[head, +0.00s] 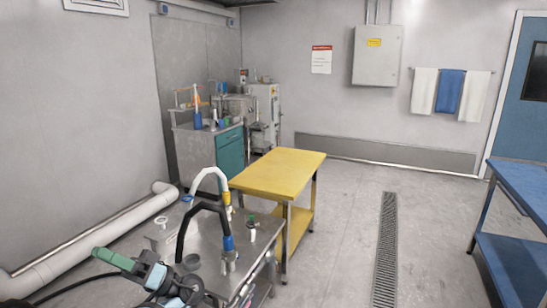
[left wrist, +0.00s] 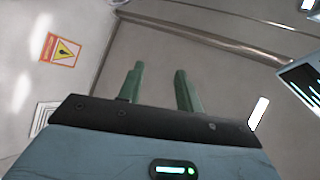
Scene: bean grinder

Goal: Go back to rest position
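My left gripper (head: 104,255) shows at the bottom left of the head view, its green fingers pointing left. It is in front of the steel counter's left side. In the left wrist view my left gripper (left wrist: 158,70) has its two green fingers apart with nothing between them, and a bare grey wall lies beyond. My right gripper is not in either view.
A steel counter (head: 158,236) with a black curved hose (head: 184,232) and a white one (head: 209,172) stands close ahead. A yellow table (head: 278,172) is behind it, a blue table (head: 520,185) at right. A white pipe (head: 100,235) runs along the left wall. Open floor (head: 345,235) lies between the tables.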

